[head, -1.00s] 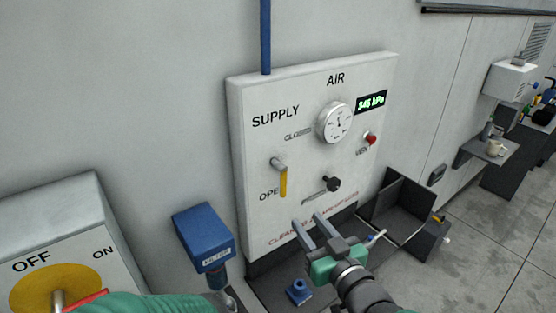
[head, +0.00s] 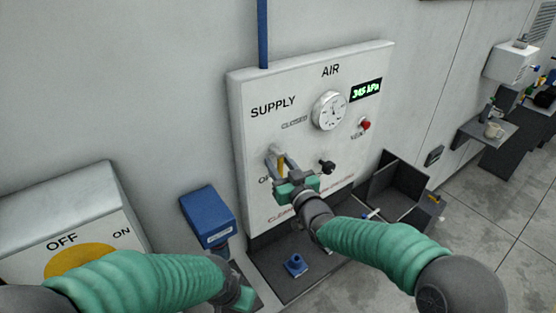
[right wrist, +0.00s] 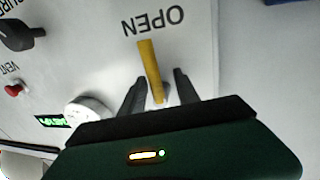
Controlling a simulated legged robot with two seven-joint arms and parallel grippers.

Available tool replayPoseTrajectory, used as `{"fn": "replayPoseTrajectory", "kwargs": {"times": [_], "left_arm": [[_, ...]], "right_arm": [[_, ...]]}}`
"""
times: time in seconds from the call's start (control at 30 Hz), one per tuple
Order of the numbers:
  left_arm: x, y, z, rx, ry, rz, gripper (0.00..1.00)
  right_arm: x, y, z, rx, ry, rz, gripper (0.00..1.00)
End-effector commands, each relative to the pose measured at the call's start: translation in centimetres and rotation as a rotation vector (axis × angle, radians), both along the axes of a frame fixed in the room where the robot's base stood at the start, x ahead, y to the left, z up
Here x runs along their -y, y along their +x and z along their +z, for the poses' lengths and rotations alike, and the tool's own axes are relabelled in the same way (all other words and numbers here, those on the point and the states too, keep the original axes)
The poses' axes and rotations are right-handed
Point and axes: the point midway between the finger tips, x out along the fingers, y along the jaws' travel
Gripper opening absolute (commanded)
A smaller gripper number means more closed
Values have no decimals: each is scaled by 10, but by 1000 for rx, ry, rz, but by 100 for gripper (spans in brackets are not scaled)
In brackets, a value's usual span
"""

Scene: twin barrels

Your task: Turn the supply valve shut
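The supply valve's yellow lever (head: 282,164) is on the white AIR panel (head: 372,72). It points down toward the OPEN label, which is clear in the right wrist view. My right gripper (head: 282,164) is at the lever. In the right wrist view the lever (right wrist: 150,68) lies between my right gripper's two spread fingers (right wrist: 158,88), with gaps on both sides. The CLOSED label (head: 294,125) is above the valve. My left gripper (head: 240,297) is low, right of the OFF/ON box, and its fingers are not clear.
A gauge (head: 329,111), a green display (head: 366,90) reading about 345 kPa, a red vent button (head: 365,125) and a black knob (head: 327,167) share the panel. A blue filter box (head: 207,213) stands left of it. A blue part (head: 295,264) lies on the dark tray below.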

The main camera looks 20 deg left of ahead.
Motion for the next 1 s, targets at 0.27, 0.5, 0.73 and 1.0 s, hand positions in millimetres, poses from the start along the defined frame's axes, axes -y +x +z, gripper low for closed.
{"fn": "replayPoseTrajectory", "kwargs": {"times": [0.27, 0.5, 0.73, 1.0], "left_arm": [[0, 0, -1, 0, 0, -1, 36], [0, 0, -1, 0, 0, 0, 36], [0, 0, -1, 0, 0, 0, 36], [0, 0, 0, 0, 0, -1, 36]], "right_arm": [[-4, 2, -2, -1, -3, -1, 23], [-5, 0, -1, 1, -3, 0, 0], [-5, 0, 0, 2, -1, 1, 0], [-4, 1, 1, 4, 0, -1, 0]]}}
